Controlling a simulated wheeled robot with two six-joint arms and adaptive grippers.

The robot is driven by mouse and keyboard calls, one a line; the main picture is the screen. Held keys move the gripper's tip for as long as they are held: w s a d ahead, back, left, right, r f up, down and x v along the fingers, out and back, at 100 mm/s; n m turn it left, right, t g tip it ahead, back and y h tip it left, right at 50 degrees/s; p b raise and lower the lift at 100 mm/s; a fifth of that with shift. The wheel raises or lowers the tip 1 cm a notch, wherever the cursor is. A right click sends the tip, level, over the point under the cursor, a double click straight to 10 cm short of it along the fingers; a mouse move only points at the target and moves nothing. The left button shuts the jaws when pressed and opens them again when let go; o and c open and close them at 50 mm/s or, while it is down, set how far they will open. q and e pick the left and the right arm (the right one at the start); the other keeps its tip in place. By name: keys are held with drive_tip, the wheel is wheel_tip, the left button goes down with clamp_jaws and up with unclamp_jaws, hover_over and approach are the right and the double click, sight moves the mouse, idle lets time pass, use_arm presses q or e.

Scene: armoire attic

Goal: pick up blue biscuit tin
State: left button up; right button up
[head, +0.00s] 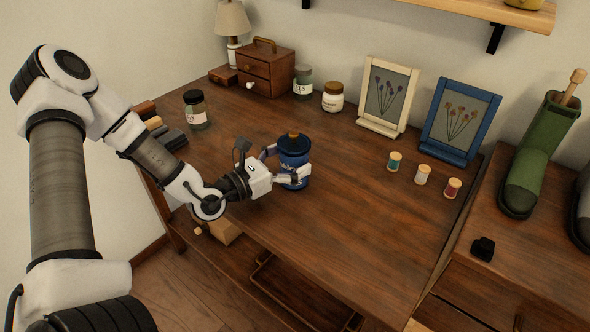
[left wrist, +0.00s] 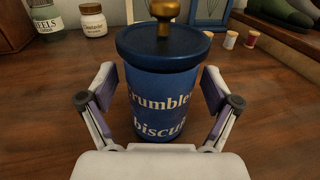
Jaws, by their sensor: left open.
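The blue biscuit tin (head: 294,158) stands upright on the wooden desk, with a dark blue lid and a brass knob. In the left wrist view the tin (left wrist: 165,100) fills the middle, its white lettering facing me. My left gripper (head: 289,167) is open, with one finger on each side of the tin. In the left wrist view the fingers of my left gripper (left wrist: 160,103) flank the tin's body below the lid, with small gaps showing on both sides. My right gripper is not in view.
Thread spools (head: 422,174), two picture frames (head: 388,98), jars (head: 332,97) and a small drawer chest (head: 268,72) stand behind. A green boot (head: 535,165) stands on the right-hand cabinet.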

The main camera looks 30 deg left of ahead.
use_arm(q)
drive_tip(key=x, duration=0.3)
drive_tip(key=shift+w+d+b, duration=0.1)
drive_tip(key=shift+b, duration=0.2)
drive_tip(key=shift+r, duration=0.1)
drive_tip(key=shift+c, duration=1.3)
drive_tip(key=c, duration=0.9)
drive_tip(key=shift+r, duration=0.1)
drive_tip(key=shift+c, duration=0.2)
